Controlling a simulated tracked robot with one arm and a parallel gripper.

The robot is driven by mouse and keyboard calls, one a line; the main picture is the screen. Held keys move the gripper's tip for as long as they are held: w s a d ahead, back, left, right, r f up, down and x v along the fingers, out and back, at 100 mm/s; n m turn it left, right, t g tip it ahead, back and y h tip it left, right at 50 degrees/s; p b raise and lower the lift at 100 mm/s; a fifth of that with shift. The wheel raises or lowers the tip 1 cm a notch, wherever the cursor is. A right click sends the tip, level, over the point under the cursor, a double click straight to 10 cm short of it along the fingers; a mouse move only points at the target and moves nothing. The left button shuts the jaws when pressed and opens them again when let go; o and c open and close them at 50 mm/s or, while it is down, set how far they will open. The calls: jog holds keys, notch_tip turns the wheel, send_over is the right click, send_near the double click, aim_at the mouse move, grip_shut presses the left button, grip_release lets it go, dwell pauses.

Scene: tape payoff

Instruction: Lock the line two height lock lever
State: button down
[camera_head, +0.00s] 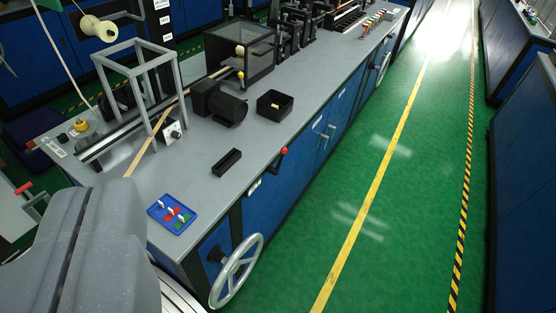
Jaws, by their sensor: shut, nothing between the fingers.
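A lever with a red knob (284,151) sticks out at the front edge of the near bench, tilted up to the right from a dark arm. I see no line number beside it. Another lever with a red handle (23,188) shows at the far left on a separate bench, partly cut by the frame edge. I cannot tell from the picture which one belongs to line two, or whether either is locked. A grey part of my arm fills the lower left. My gripper's fingers are not visible.
On the bench top (215,170) are a blue tray (158,214) with small coloured pieces, a black block (227,162), a black bin (264,111) and a motor (218,103). The green aisle (390,200) is clear.

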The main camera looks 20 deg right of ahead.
jog(key=w+d+f+n+g+h, duration=0.1)
jog(key=w+d+f+h, duration=0.2)
jog(key=w+d+f, duration=0.4)
jog(key=w+d+f+n+g+h, duration=0.1)
jog(key=w+d+f+h, duration=0.2)
jog(key=w, duration=0.5)
jog(key=w+d+f+n+g+h, duration=0.1)
jog(key=w+d+f+h, duration=0.1)
jog(key=w+d+f, duration=0.45)
jog(key=w+d+f+n, duration=0.1)
jog(key=w+f, duration=0.4)
jog(key=f, duration=0.5)
jog(key=w+d+f+n+g, duration=0.1)
jog(key=w+f+n, duration=0.2)
jog(key=f, duration=0.8)
jog(key=w+d+f+n+b, duration=0.1)
jog(key=w+f+n, duration=0.1)
jog(key=w+f, duration=0.6)
notch_tip(320, 180, down, 2)
jog(key=shift+f+n, duration=0.25)
jog(key=shift+n, duration=0.05)
jog(key=shift+d, duration=0.1)
